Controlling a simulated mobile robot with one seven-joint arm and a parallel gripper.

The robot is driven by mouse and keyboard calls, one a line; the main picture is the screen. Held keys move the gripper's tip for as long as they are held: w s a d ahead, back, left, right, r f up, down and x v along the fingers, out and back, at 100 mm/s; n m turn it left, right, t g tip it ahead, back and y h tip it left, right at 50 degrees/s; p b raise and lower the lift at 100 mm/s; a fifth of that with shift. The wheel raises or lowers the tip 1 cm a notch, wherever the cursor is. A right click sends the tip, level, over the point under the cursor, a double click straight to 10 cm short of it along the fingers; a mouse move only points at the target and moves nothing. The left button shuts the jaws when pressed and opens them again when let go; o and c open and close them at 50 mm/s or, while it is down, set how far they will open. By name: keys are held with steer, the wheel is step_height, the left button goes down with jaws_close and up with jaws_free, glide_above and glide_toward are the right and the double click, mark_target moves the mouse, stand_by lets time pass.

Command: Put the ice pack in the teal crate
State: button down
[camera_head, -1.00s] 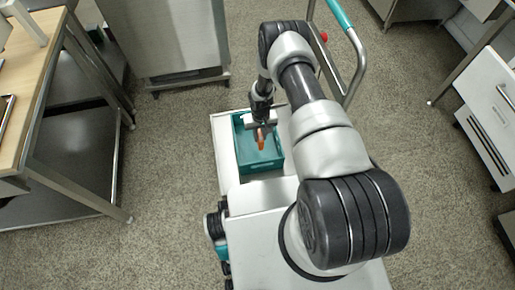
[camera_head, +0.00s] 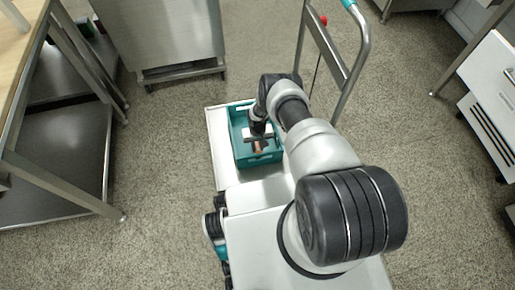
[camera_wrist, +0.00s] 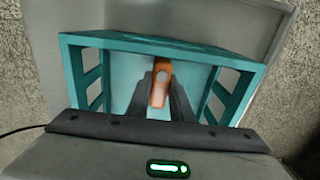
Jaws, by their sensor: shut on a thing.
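The teal crate (camera_head: 257,160) is open at the top and stands on a pale deck at my front. It also shows in the wrist view (camera_wrist: 77,75), with slotted side walls. My gripper (camera_wrist: 161,88) points down into the crate, its two dark fingers shut on a slim orange thing with a dark spot near its far end, apparently the ice pack (camera_wrist: 161,72). The orange thing also shows in the head view (camera_head: 260,148), within the crate's outline. I cannot tell whether it touches the crate floor. The hand hides part of the crate.
A pale deck (camera_head: 220,150) surrounds the crate. A metal push handle (camera_head: 352,70) rises behind and right of it. A table (camera_head: 20,60) with a lower shelf stands at left, a steel cabinet (camera_head: 165,35) at the back, white drawers (camera_head: 495,90) at right. Open floor lies between.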

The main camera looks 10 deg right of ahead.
steer(key=shift+f, duration=0.1)
steer(key=c, duration=1.6)
jaws_free()
steer(key=shift+o, duration=0.2)
